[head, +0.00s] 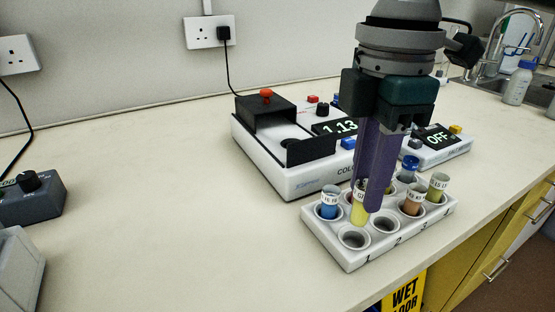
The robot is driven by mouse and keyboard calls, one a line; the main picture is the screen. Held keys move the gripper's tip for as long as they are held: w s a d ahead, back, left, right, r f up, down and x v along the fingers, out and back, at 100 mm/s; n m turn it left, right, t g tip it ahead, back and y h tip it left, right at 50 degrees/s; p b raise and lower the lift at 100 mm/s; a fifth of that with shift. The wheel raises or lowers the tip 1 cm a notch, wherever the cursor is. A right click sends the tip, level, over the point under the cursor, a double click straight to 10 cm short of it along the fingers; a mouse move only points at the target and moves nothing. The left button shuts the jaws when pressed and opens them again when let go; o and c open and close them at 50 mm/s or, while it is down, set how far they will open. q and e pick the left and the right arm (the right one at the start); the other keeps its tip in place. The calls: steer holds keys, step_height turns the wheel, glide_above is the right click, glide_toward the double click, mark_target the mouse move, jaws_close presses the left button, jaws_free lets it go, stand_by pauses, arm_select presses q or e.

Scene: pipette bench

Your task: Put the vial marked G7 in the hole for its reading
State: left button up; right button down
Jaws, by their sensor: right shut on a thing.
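My right gripper (368,192) points down over the white rack (346,259), its purple fingers shut on a vial with yellow liquid (359,212). The fingers hide part of this vial and its label, so I cannot read its mark. Its lower end is just behind the empty front-left hole (354,239); I cannot tell whether it is clear of the rack. Another front hole (385,225) is empty. The rack's front edge bears numbers including 1, 2 and 3. The colorimeter (293,180) shows 1.13. My left gripper is not in view.
The rack also holds a blue vial (329,207), a brown vial (412,204), an olive vial (438,188) and a blue-capped vial (409,168). A device reading OFF (447,150) stands behind right.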

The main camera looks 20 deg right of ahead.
mark_target(361, 210)
step_height(361, 210, down, 4)
steer(key=shift+s+r, duration=0.1)
steer(key=shift+f, duration=0.35)
steer(key=c, duration=0.7)
jaws_free()
steer(key=shift+o, duration=0.2)
